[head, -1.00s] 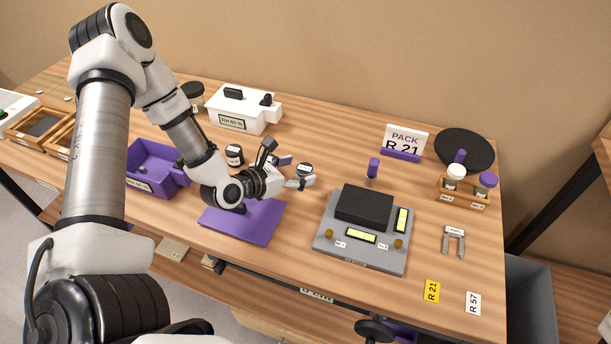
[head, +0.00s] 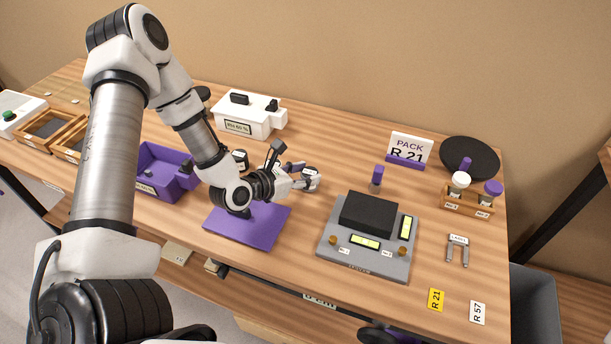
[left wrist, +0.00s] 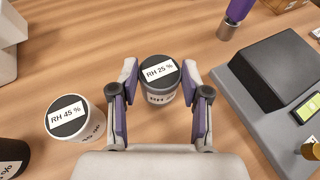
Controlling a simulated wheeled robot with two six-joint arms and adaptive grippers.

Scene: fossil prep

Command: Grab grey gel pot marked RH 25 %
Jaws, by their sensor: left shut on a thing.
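The grey gel pot marked RH 25 % (left wrist: 161,80) has a dark lid with a white label. It stands between the two purple-padded fingers of my left gripper (left wrist: 160,92), which are shut on its sides. In the head view my left gripper (head: 305,178) is around this pot, between the purple mat and the grey scale, and partly hides it. I cannot tell whether the pot is clear of the table. A paler pot marked RH 45 % (left wrist: 73,118) stands apart to the left in the left wrist view. My right gripper is not in view.
A purple mat (head: 245,228), purple bin (head: 158,168) and white box (head: 245,117) are to the left. A black pot (left wrist: 12,157) is at the lower left.

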